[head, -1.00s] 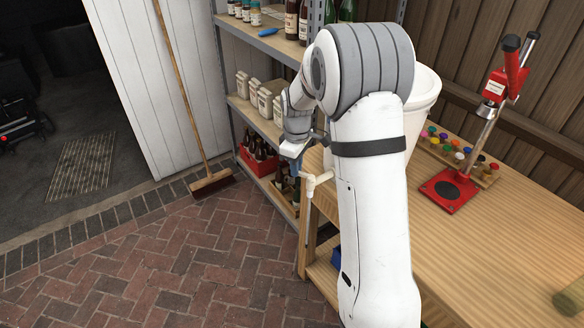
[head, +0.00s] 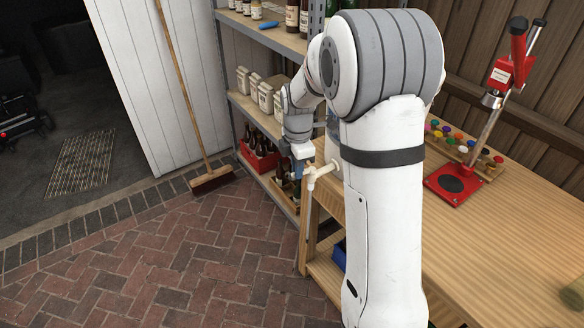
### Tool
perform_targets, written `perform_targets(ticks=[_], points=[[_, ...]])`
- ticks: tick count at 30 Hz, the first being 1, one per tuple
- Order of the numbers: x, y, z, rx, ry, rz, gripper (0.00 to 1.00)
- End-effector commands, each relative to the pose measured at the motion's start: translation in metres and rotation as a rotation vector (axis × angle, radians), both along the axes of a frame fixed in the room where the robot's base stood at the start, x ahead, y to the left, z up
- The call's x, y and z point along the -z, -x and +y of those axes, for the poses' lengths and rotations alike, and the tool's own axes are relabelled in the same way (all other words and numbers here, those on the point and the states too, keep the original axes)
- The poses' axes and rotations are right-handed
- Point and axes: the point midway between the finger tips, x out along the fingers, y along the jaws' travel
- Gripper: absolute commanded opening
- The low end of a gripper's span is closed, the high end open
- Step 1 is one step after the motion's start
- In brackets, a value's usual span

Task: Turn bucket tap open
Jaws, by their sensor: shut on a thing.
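The pale tap (head: 320,172) sticks out to the left from the lower side of the white bucket (head: 332,153) on the bench. A thin tube hangs down from the tap past the bench edge. My arm hides most of the bucket. My gripper (head: 299,166) is at the tap's outer end, pointing down, and is shut on the tap handle. The handle is small and mostly hidden by the fingers, so its exact angle cannot be told.
The wooden bench (head: 480,240) holds a red bottle capper (head: 458,184) and a rack of coloured caps (head: 462,148). Metal shelves (head: 262,103) with bottles, tubs and a red crate (head: 258,160) stand behind my gripper. A broom (head: 212,180) leans left; the brick floor is clear.

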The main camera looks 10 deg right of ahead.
Motion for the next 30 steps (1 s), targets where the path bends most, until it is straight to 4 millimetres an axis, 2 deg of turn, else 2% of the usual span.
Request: perform_targets(ticks=[9,24,25,30], points=[[0.0020,0.0072,-0.0019,-0.107,0.000,0.008,0.00],[0.0016,0.0075,-0.0014,-0.125,0.000,0.007,0.00],[0.0016,0.0074,-0.0014,-0.125,0.000,0.007,0.12],[0.0010,0.0066,-0.0010,-0.126,-0.001,0.004,0.26]])
